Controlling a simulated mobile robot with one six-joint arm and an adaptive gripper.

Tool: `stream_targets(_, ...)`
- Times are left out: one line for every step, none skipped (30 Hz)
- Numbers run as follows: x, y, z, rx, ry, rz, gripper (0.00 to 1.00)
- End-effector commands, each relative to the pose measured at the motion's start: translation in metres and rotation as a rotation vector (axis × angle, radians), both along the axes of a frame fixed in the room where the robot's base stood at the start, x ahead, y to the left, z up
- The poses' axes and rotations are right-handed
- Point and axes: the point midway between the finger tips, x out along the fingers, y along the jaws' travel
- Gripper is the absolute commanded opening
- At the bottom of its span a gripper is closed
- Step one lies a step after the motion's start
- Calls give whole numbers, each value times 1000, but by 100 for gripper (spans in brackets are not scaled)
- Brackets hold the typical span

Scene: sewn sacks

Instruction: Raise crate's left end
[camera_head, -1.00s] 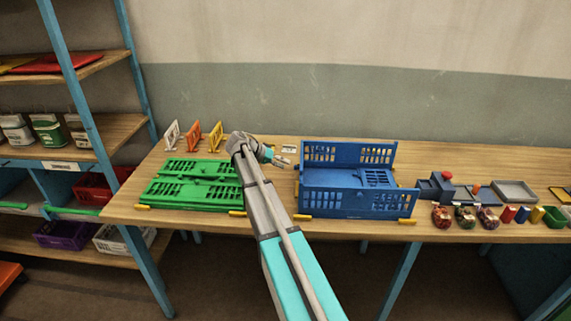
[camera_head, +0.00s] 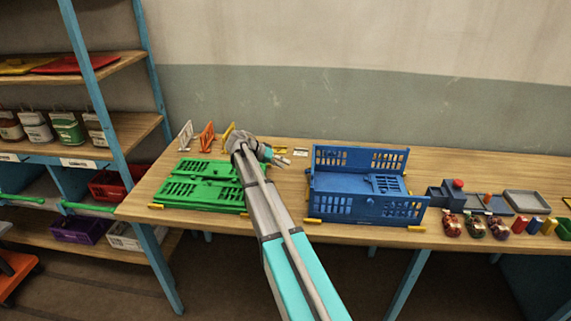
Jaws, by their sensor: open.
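A blue crate (camera_head: 366,203) stands on the wooden table. Its long slotted front and back walls are upright. Its left end panel does not show standing; a flat blue panel lies between the long walls, and I cannot tell which ends it includes. A green crate (camera_head: 200,194) lies folded flat to the left. My gripper (camera_head: 284,156) is open and empty, between the two crates near the blue crate's left back corner. It points right and is apart from the blue crate. My arm hides the green crate's right edge.
Yellow pegs (camera_head: 313,221) sit at the crates' corners. White, orange and yellow stands (camera_head: 206,137) are behind the green crate. A dark box with a red button (camera_head: 455,192), trays and small sacks (camera_head: 474,226) lie right. A shelf (camera_head: 95,66) stands left.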

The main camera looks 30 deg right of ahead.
Motion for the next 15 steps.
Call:
stream_targets(1,2,2,0,0,0,42)
stream_targets(2,4,3,0,0,0,42)
stream_targets(2,5,4,0,1,1,42)
stream_targets(3,7,5,0,1,1,42)
stream_targets(3,8,5,0,0,2,42)
stream_targets(4,10,6,0,0,2,42)
stream_targets(4,11,7,0,0,2,42)
stream_targets(5,12,7,0,0,2,42)
stream_targets(5,14,8,0,0,2,42)
stream_targets(6,15,9,0,0,2,42)
stream_targets(6,16,10,0,0,2,42)
stream_targets(7,18,10,0,0,2,42)
stream_targets(7,19,11,0,0,2,42)
stream_targets(8,20,12,0,0,2,42)
stream_targets(8,22,13,0,-1,1,42)
